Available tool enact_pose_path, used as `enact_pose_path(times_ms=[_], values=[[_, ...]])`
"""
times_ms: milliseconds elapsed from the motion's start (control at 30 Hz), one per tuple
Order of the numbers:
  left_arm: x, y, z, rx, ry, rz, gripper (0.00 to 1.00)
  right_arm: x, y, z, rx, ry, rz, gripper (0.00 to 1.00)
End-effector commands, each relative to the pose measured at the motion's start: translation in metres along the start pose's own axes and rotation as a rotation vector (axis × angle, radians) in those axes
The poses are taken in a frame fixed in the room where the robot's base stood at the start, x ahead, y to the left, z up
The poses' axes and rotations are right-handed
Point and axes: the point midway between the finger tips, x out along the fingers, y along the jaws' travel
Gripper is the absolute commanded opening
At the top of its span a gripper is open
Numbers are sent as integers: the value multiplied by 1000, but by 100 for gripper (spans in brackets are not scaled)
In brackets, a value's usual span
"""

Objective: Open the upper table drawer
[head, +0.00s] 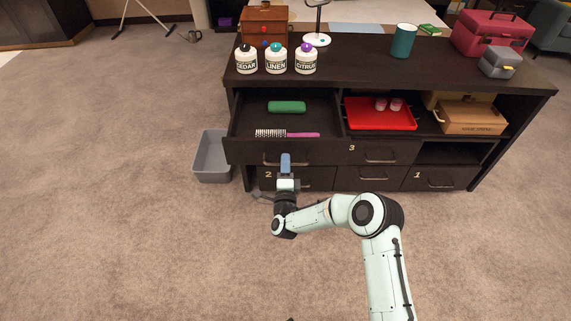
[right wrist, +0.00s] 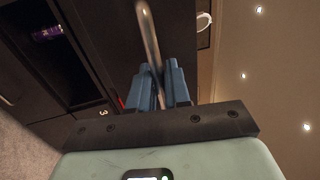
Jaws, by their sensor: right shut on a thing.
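The upper table drawer (head: 242,151) is the dark drawer at the top left of the dark table, and it stands pulled out with its inside showing. A green case (head: 287,107) and a pink-handled brush (head: 303,135) lie in it. My right gripper (head: 286,157) is at the drawer's front, shut on its metal handle (right wrist: 148,30). In the right wrist view the handle bar passes between the blue fingers of the right gripper (right wrist: 160,80). The fingers hide part of the handle in the head view. My left gripper is not in view.
Bottles (head: 277,60), a teal cup (head: 403,41) and a red box (head: 490,34) stand on the tabletop. A red tray (head: 380,122) sits in the open shelf right of the drawer. A grey bin (head: 211,158) stands on the floor at left. The carpet in front is clear.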

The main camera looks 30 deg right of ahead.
Motion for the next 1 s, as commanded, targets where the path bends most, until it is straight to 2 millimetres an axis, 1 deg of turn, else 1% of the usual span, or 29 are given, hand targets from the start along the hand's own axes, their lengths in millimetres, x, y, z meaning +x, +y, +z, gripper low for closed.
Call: enact_pose_path(times_ms=[67,100,133,433,567,667,900,1000], values=[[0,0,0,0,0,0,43,0,0,0,0,0,-1,0],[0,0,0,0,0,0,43,0,0,0,0,0,-1,24],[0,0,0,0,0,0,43,0,0,0,0,0,-1,29],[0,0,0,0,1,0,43,-1,0,0,0,0,0,29],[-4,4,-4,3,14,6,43,-11,0,1,0,-2,3,29],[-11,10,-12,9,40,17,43,-28,-1,1,0,-3,4,29],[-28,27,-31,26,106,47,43,-84,-1,1,1,-4,4,29],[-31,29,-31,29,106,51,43,-104,-1,1,1,-4,3,29]])
